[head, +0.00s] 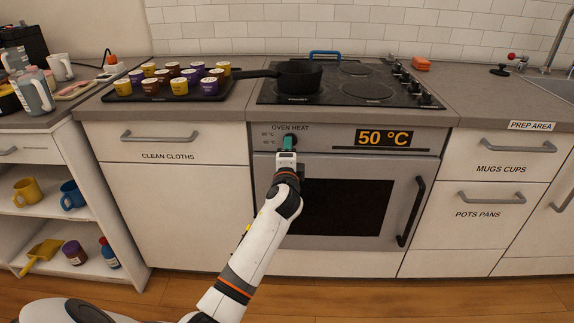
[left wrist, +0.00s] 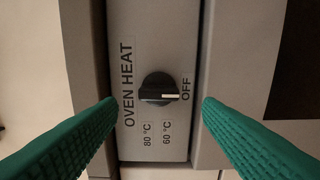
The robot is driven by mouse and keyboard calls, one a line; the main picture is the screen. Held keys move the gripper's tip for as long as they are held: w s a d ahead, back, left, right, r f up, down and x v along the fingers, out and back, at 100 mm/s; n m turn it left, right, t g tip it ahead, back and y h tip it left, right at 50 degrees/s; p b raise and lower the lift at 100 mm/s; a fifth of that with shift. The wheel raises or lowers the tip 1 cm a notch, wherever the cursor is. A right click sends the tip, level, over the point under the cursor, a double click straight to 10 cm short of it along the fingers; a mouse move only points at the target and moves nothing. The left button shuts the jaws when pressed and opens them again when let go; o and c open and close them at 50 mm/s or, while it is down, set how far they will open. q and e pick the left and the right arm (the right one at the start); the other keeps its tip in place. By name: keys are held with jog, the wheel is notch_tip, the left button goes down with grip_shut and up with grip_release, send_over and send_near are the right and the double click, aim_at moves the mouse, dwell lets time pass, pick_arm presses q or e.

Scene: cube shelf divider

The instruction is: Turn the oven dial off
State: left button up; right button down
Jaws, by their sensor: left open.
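The oven dial (left wrist: 158,88) is a black knob on the grey oven panel under the words OVEN HEAT. In the left wrist view its white mark points right, close to the OFF label; 60 °C and 80 °C are printed below. The oven display (head: 384,138) reads 50 °C. My left gripper (head: 288,143) is in front of the panel at the dial. Its green fingers are open in the left wrist view, one on each side of the dial, with gaps between them and it. In the head view the gripper mostly hides the dial. My right gripper is not in view.
The oven door handle (head: 411,212) stands out at the right of the door. Above, the cooktop (head: 345,93) carries a black pan (head: 299,76). A tray (head: 131,97) of several cups sits on the left counter. The cloths drawer handle (head: 157,137) sticks out left of the oven.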

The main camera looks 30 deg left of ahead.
pick_arm(q)
jog(key=v, duration=0.7)
jog(key=shift+s+p, duration=0.2)
jog(key=shift+p, duration=0.15)
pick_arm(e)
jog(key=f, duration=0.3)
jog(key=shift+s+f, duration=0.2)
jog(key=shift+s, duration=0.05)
